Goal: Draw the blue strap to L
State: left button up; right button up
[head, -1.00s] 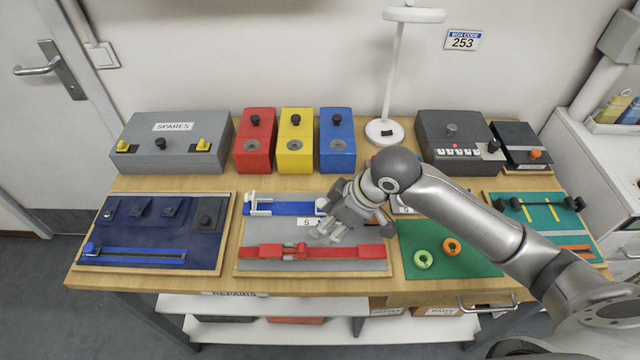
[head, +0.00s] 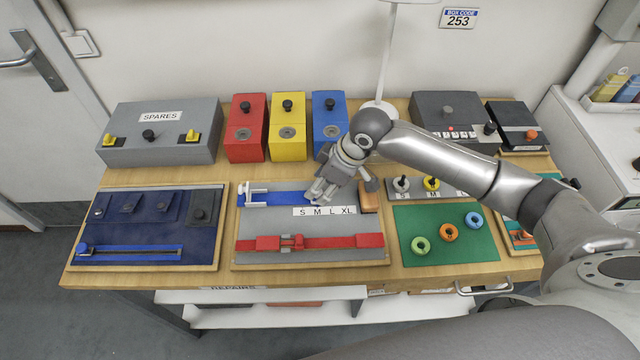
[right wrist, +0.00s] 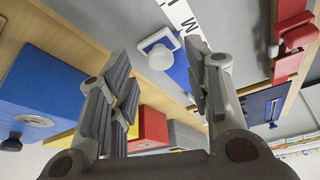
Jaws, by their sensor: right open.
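The blue strap (head: 285,198) lies across the back of a grey board (head: 265,222). In the right wrist view the clip (right wrist: 158,52) and some of the strap (right wrist: 180,68) show beyond the fingers. A white size label (head: 325,211) reading S, M, L, XL lies in front of the strap's right part. My right gripper (head: 316,197) is open over the strap's right part, by the label, and hides the strap there. I cannot tell whether it touches. My left gripper is not in view.
A red strap (head: 340,241) with a buckle lies in front. Red (head: 247,145), yellow (head: 288,145) and blue (head: 330,110) boxes stand behind. A tan block (head: 370,202) sits at the board's right edge, beside a green mat (head: 450,250) with rings.

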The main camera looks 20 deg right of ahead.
jog(key=shift+x, duration=0.85)
jog(key=shift+c, duration=0.5)
grip_shut()
